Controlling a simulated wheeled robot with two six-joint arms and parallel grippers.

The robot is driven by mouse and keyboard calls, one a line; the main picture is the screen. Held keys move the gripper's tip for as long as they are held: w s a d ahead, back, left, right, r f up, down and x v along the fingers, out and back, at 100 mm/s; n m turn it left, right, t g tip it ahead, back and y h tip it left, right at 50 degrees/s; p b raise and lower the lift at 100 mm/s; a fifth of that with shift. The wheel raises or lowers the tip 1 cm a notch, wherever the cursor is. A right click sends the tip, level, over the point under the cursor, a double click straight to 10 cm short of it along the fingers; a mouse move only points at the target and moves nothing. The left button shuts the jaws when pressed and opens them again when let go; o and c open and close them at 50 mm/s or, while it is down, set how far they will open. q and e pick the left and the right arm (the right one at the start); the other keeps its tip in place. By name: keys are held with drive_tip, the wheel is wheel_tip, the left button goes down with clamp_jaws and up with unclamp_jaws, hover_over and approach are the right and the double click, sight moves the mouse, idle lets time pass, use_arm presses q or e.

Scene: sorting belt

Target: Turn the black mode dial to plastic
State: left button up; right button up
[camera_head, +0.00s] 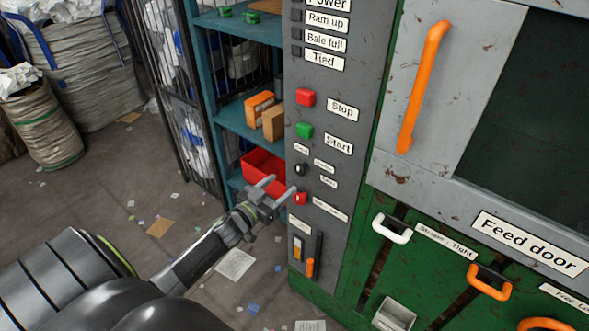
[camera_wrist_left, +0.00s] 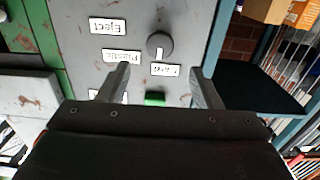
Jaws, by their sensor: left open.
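The black mode dial (camera_head: 300,169) sits on the grey control panel, below the green Start button (camera_head: 304,130). In the left wrist view, which is upside down, the dial (camera_wrist_left: 160,43) is round and black with a white mark pointing toward the card label (camera_wrist_left: 165,70). My left gripper (camera_head: 282,188) is open and empty in front of the panel, close to the dial and a red knob (camera_head: 299,199). The dial lies beyond its fingertips, apart from them.
A teal shelf (camera_head: 240,120) with a red bin (camera_head: 262,168) and cardboard boxes (camera_head: 272,122) stands left of the panel. Right is the green machine with an orange-handled feed door (camera_head: 422,90) and a white lever (camera_head: 391,228). Paper scraps litter the open floor.

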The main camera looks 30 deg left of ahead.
sight(298, 170)
use_arm(q)
drive_tip(key=w, duration=0.5)
drive_tip(key=shift+w+d+p, duration=0.25)
drive_tip(key=shift+w+p, duration=0.05)
drive_tip(key=shift+p, duration=0.05)
drive_tip(key=shift+w+d, duration=0.1)
drive_tip(key=shift+w, duration=0.75)
drive_tip(key=shift+c, duration=0.6)
drive_tip(key=c, duration=0.9)
drive_tip(key=shift+o, duration=0.2)
